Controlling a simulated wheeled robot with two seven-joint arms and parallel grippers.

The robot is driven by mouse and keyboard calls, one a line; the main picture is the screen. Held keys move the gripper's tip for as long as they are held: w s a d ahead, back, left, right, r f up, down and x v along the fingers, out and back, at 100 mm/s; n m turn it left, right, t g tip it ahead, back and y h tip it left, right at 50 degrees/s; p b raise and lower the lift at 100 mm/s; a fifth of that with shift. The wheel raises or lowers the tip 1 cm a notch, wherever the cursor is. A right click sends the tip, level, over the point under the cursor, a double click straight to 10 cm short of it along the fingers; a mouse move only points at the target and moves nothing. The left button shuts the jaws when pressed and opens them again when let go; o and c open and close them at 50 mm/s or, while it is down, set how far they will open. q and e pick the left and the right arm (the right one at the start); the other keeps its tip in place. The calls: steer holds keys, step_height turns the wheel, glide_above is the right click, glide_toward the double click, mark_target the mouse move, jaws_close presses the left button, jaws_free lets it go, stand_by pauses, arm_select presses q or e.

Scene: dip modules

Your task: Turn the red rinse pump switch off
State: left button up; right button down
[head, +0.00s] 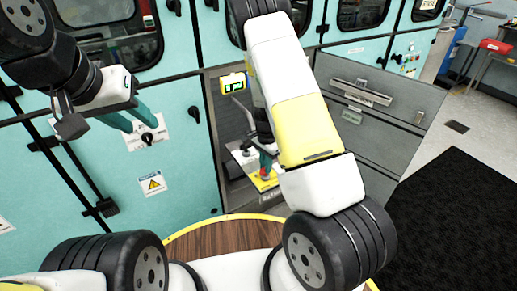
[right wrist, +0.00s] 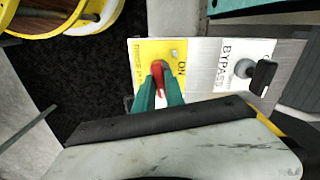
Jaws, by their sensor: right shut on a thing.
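The red switch (right wrist: 158,78) sits on a yellow plate (right wrist: 146,50) that carries the word "ON" and small print. My right gripper (right wrist: 158,92) has its teal fingers on both sides of the red switch and is shut on it. In the head view the yellow plate (head: 262,182) is low in the recess, with my right gripper (head: 266,162) over it. The fingers cover part of the switch. My left gripper (head: 129,118) is open and empty, its teal fingers apart in front of the teal cabinet.
Beside the yellow plate is a white "BYPASS" plate (right wrist: 228,55) with a black-handled switch (right wrist: 262,75). Teal cabinet doors (head: 180,140) stand left, a grey drawer front (head: 385,110) right. A black mat (head: 455,215) covers floor at right.

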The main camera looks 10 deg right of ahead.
steer(key=shift+m, duration=1.1)
steer(key=c, duration=1.4)
jaws_free()
step_height(320, 180, up, 8)
steer(key=shift+f, duration=0.1)
